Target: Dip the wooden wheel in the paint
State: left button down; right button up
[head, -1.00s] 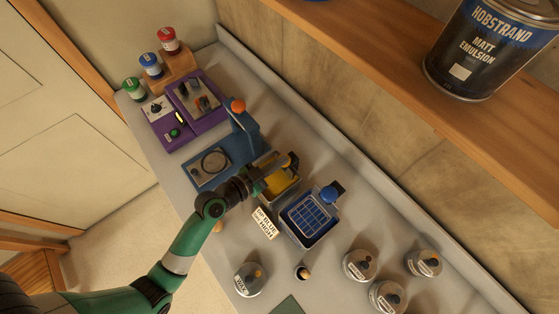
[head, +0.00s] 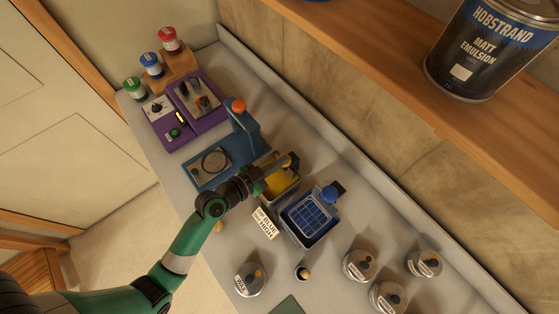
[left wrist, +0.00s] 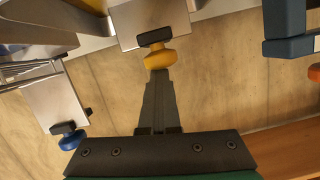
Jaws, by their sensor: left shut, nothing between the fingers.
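My left gripper (head: 291,160) reaches over the yellow paint tray (head: 283,184). Its fingers are shut and empty. In the left wrist view the shut fingers (left wrist: 159,78) end at a yellow knob (left wrist: 159,59) with a black top; I cannot tell if they touch it. The blue paint tray (head: 313,238), with a grid inside and a blue knob (head: 328,194), stands right of the yellow one. The blue knob also shows in the left wrist view (left wrist: 72,141). A small wooden piece (head: 218,227) shows beside my left forearm, partly hidden; I cannot tell if it is the wheel.
A blue stand with an orange knob (head: 238,105) and a purple unit (head: 172,134) are to the left. Several grey lidded pots (head: 359,264) stand at lower right. A wall runs behind the bench.

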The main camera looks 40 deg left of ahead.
pick_arm(q)
jog(key=s+r+p, duration=0.2)
jog(key=s+r, duration=0.4)
jog(key=s, duration=0.3)
jog(key=shift+s+a+r, duration=0.2)
jog(key=shift+s+r, duration=0.1)
